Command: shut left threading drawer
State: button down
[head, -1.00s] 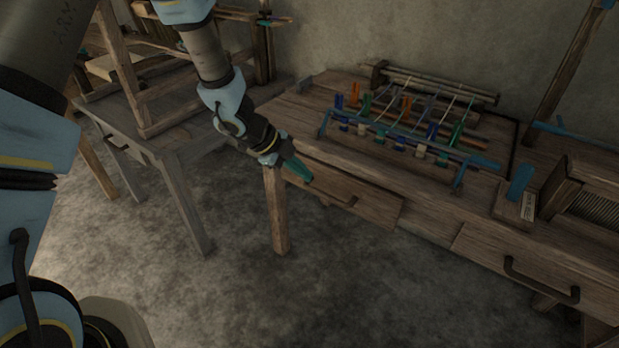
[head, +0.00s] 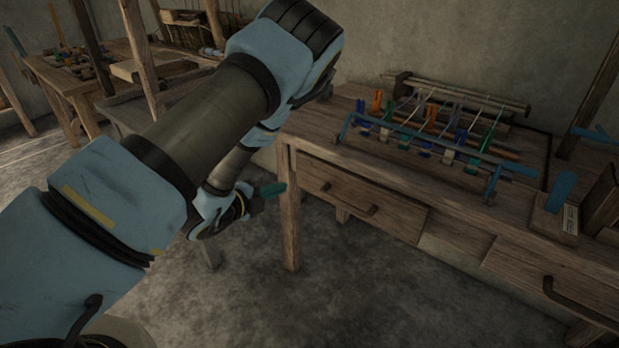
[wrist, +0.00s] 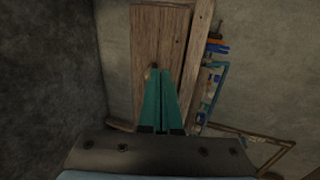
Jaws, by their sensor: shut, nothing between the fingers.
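The left threading drawer (head: 385,212) is a plain wooden front with a dark bar handle (head: 349,208), under the left part of the wooden bench. I cannot tell whether its front is flush or stands out a little. My gripper (head: 272,190) has teal fingers, shut and empty, just left of the bench's front leg in the head view and apart from the handle. In the wrist view the closed fingers (wrist: 161,100) point at the wooden drawer front (wrist: 160,35), overlapping its lower part, with a small part of the handle (wrist: 153,73) at their tips.
A blue threading frame (head: 430,150) with coloured clips stands on the bench top (head: 345,105) above the drawer. Another drawer with a dark handle (head: 580,305) is at the right. The floor (head: 370,300) before the bench is clear.

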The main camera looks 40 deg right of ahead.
aim_at(317, 168)
jog(key=x, duration=0.4)
jog(key=p+x, duration=0.1)
jog(key=x, duration=0.3)
jog(key=r+p+x, duration=0.1)
jog(key=x, duration=0.3)
jog(key=shift+d+f, duration=0.1)
jog(key=shift+d, duration=0.4)
jog(key=x, duration=0.1)
jog(key=b+x, duration=0.1)
jog(key=x, duration=0.1)
jog(key=shift+w+d+r, duration=0.1)
jog(key=shift+d+r, duration=0.2)
jog(key=shift+d, duration=0.05)
jog(key=shift+w+d+r, duration=0.1)
jog(key=shift+d+r, duration=0.2)
jog(key=shift+d, duration=0.05)
